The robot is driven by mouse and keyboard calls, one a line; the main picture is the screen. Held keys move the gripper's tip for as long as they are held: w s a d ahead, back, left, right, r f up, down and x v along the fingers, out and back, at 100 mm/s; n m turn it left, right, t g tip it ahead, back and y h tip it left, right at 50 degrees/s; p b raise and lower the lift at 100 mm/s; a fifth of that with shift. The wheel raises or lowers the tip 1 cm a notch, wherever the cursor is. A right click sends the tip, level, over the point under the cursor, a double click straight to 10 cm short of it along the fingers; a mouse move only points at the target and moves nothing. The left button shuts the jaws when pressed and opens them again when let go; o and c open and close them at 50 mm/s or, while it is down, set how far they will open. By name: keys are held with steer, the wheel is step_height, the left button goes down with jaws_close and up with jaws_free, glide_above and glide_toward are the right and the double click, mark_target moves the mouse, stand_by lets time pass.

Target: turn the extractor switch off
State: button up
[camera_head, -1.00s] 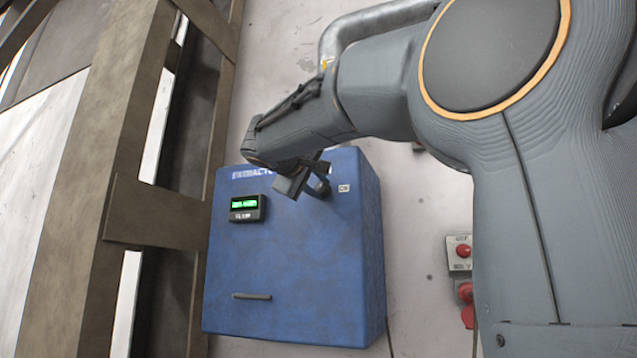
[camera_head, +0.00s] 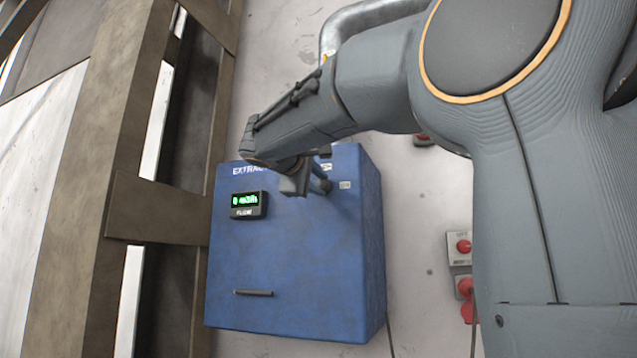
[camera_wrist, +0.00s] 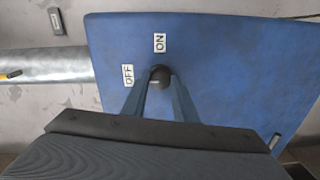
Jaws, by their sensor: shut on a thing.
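The extractor is a blue box (camera_head: 290,265) on the wall, with a lit green display (camera_head: 248,199) on its front. The switch is a small dark round knob (camera_wrist: 160,74) on the blue face in the wrist view. An ON label (camera_wrist: 160,42) lies above it and an OFF label (camera_wrist: 127,75) to its left. My gripper (camera_wrist: 160,86) is shut on the knob, one finger on each side. The knob's exact pointing is hard to tell.
Brown steel beams (camera_head: 155,215) stand close to the box's left. Red-button boxes (camera_head: 459,248) are on the wall to the right. A metal pipe (camera_wrist: 45,76) runs beside the box. The box front below the display is clear except for a small handle (camera_head: 254,293).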

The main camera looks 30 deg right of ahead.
steer(key=o, duration=1.1)
steer(key=shift+c, duration=0.2)
steer(key=shift+a, duration=0.1)
steer(key=v, duration=0.7)
steer(key=shift+s+a, duration=0.25)
steer(key=shift+a, duration=0.05)
